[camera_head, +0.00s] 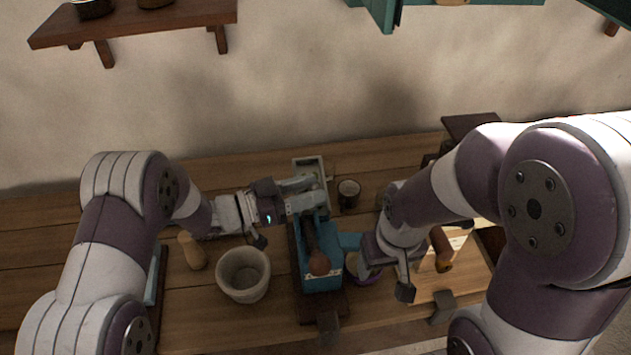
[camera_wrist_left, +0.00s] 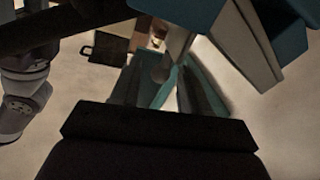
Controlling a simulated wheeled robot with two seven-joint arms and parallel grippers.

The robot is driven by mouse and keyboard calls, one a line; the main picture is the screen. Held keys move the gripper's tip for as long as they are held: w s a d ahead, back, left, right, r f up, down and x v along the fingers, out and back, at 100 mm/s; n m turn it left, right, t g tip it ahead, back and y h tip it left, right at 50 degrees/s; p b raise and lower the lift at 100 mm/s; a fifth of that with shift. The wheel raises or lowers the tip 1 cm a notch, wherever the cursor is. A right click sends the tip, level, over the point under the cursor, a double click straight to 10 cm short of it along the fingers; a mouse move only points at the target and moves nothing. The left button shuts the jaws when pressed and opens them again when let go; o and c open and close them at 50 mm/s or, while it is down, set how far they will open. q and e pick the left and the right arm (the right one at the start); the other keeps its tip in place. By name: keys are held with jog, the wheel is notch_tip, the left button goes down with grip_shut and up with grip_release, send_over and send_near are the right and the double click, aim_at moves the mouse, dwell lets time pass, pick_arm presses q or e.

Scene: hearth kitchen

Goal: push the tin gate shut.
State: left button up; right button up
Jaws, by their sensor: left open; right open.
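I cannot tell for sure which part is the tin gate. A pale grey rectangular frame (camera_head: 308,163) stands upright at the far end of a blue device (camera_head: 322,281) on the counter. A dark handle with a round brown knob (camera_head: 318,263) lies over the device. My left gripper (camera_head: 318,196) is open, its fingers pointing right, right by the frame and above the device's far end. I cannot tell whether it touches. The left wrist view shows dark fingers and blurred teal surfaces. My right gripper (camera_head: 384,279) is open, low over the counter to the right of the device.
A pale pot (camera_head: 243,275) and a wooden peg-like piece (camera_head: 191,251) stand left of the device. A dark cup (camera_head: 348,193) stands right of my left gripper. A light board (camera_head: 450,283) lies at the right. A wall shelf (camera_head: 140,27) hangs above at left.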

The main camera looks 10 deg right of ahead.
pick_arm(q)
jog(key=shift+d+r, duration=0.1)
jog(key=shift+d, duration=0.65)
jog(key=shift+w+d, duration=0.1)
jog(key=shift+w, duration=0.15)
jog(key=shift+s, duration=0.1)
grip_shut()
jog(key=shift+f+b, duration=1.05)
jog(key=shift+f, duration=0.6)
jog(key=shift+r, duration=0.15)
grip_release()
jog(key=s+a+b, duration=0.2)
jog(key=a, duration=1)
jog(key=shift+s+a, duration=0.2)
jog(key=shift+a, duration=0.05)
